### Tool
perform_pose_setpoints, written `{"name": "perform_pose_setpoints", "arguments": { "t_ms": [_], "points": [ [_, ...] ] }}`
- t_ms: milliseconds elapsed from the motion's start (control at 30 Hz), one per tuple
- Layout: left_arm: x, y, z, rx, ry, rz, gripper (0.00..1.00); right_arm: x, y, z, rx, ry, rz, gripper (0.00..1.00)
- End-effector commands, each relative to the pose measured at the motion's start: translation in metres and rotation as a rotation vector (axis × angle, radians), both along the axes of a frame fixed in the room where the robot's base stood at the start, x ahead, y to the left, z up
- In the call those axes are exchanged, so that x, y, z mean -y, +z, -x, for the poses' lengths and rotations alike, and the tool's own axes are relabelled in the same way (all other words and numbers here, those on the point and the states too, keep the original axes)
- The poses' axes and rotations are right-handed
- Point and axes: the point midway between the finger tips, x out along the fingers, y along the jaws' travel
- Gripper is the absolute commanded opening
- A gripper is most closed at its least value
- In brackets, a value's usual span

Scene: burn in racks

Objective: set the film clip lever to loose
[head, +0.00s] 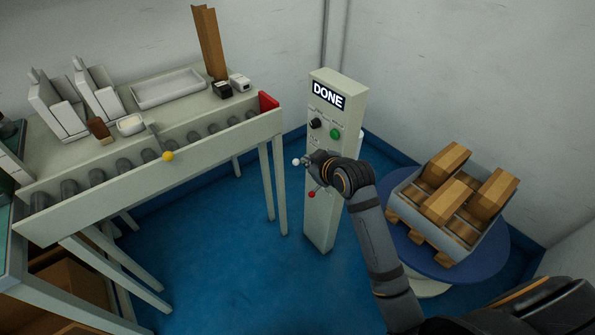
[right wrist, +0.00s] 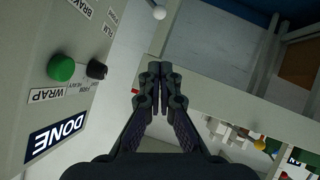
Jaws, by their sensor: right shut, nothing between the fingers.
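The grey control post (head: 322,215) stands upright in the middle of the head view, with a DONE sign at its top. A white ball knob (head: 296,162) sticks out to the left of the post; it also shows at the top edge of the right wrist view (right wrist: 159,12), near a partly readable FILM label (right wrist: 108,22). It looks like the film clip lever's knob; the lever's setting cannot be read. My right gripper (head: 307,160) is in front of the post, close beside the white knob. Its fingers are shut and empty in the right wrist view (right wrist: 153,75). My left gripper is not in view.
The post also carries a black knob (head: 316,123), a green button (head: 335,134) and a lower red ball knob (head: 311,194). A roller conveyor (head: 190,150) with a yellow ball knob (head: 168,156) stands left. A blue turntable (head: 480,270) with a loaded crate stands right.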

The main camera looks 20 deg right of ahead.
Motion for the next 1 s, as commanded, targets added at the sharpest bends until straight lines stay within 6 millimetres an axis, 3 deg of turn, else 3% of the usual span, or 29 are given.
{"name": "perform_pose_setpoints", "arguments": {
  "t_ms": [433,567,900,1000],
  "points": [
    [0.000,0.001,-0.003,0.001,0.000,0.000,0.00,-0.001,-0.002,-0.008,0.005,0.000,0.000,0.00],
    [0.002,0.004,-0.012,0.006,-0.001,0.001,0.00,-0.004,-0.015,-0.027,0.003,0.001,-0.002,0.00],
    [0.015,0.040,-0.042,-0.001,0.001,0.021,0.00,-0.011,-0.056,-0.088,0.003,0.001,0.001,0.00],
    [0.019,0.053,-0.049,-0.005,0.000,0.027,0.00,-0.006,-0.072,-0.090,0.004,0.000,0.002,0.00]
  ]
}}
